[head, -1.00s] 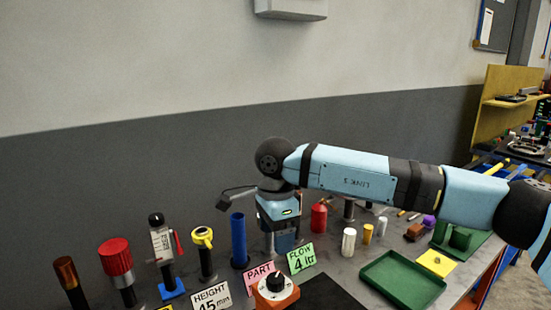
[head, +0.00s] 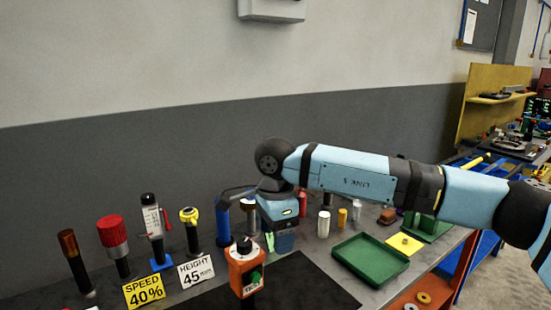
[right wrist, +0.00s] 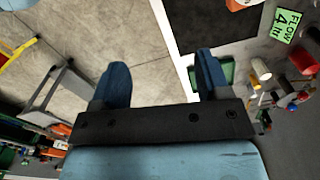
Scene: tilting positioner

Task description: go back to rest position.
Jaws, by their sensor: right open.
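My right arm comes in from the right in the head view, held above the bench. Its wrist and blue gripper body (head: 278,215) point downward, and the fingertips cannot be made out there. In the right wrist view my right gripper (right wrist: 162,78) shows two blue fingers standing wide apart. It is open, with nothing between the fingers; pale floor shows behind them. My left gripper is in neither view.
The bench carries an orange box with a knob (head: 244,268), a green tray (head: 345,257), a blue tube (head: 222,222), a red-headed post (head: 110,231) and a yellow sign (head: 144,291). A grey wall stands behind.

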